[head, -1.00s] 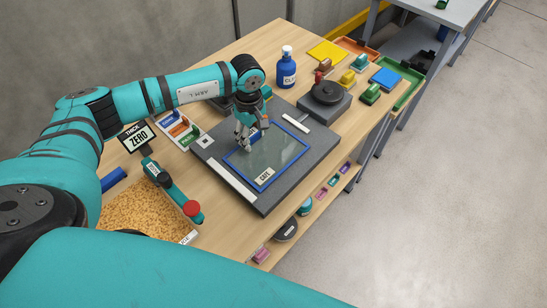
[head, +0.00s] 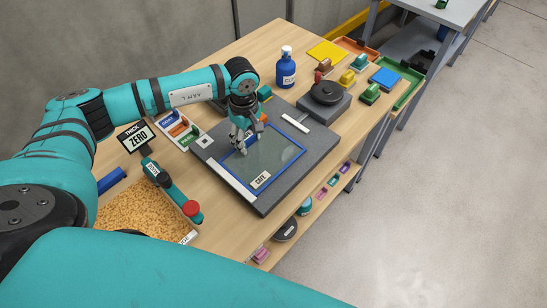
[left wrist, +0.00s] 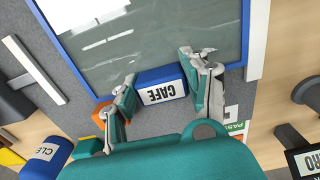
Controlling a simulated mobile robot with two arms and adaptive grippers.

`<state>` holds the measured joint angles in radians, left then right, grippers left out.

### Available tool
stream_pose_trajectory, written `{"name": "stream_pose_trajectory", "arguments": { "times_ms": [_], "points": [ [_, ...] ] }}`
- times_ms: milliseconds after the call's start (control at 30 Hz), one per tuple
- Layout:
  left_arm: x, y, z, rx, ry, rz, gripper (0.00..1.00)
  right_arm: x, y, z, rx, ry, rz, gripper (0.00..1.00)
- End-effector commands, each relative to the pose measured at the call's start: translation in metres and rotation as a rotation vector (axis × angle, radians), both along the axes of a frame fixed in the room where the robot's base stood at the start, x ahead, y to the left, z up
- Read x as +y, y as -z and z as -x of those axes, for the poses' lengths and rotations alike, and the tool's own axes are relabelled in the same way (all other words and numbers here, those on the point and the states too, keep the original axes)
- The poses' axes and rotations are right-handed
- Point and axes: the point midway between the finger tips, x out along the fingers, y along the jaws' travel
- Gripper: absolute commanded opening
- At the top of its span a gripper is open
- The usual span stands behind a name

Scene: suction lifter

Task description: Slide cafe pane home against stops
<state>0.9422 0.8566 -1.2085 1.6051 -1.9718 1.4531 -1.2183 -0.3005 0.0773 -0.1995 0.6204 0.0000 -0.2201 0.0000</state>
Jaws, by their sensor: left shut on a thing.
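The cafe pane is a blue-framed glass sheet (head: 270,155) with a CAFE label, lying flat on a dark grey base plate (head: 322,150). Its glass also fills the top of the left wrist view (left wrist: 160,35). A long pale stop bar (head: 235,181) runs close along the pane's lower-left edge; I cannot tell whether they touch. A short pale bar (head: 296,123) stands apart near the upper-right side. My left gripper (head: 241,150) is at the pane's far edge, shut on a blue CAFE-labelled block (left wrist: 161,88), which sits between its fingers. My right gripper is not in view.
A blue bottle (head: 286,70) and a dark turntable on a grey block (head: 326,98) stand behind the plate. A handheld teal tool with a red end (head: 172,190), a tray of tan granules (head: 135,212) and a ZERO sign (head: 137,138) are at left.

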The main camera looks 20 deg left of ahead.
Motion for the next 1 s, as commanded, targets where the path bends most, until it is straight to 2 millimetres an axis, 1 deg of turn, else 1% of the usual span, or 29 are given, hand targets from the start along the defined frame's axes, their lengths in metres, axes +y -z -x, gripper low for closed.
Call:
{"name": "stream_pose_trajectory", "arguments": {
  "times_ms": [267,300,467,500,733,800,867,967,1000],
  "points": [
    [0.004,0.000,0.003,0.002,-0.001,-0.007,0.15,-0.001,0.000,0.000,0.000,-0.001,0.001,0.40],
    [0.004,0.000,0.003,0.002,-0.001,-0.007,0.51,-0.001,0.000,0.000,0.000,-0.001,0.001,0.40],
    [0.003,0.000,0.003,0.002,-0.001,-0.006,0.72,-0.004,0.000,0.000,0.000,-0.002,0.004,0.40],
    [0.003,0.000,0.003,0.001,-0.001,-0.005,0.74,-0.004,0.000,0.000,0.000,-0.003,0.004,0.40],
    [0.002,0.000,0.003,0.002,0.000,-0.004,0.74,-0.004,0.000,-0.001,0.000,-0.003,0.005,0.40],
    [0.002,-0.003,0.002,0.001,0.000,-0.003,0.74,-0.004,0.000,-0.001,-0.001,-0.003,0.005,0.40],
    [0.002,-0.008,0.002,-0.001,0.000,-0.003,0.74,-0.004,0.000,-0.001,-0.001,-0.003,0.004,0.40],
    [0.003,-0.024,0.001,-0.003,0.000,-0.003,0.74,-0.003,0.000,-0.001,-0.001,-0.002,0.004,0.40],
    [0.003,-0.032,0.001,-0.004,0.001,-0.003,0.74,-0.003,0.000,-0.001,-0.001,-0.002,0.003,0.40]
  ]
}}
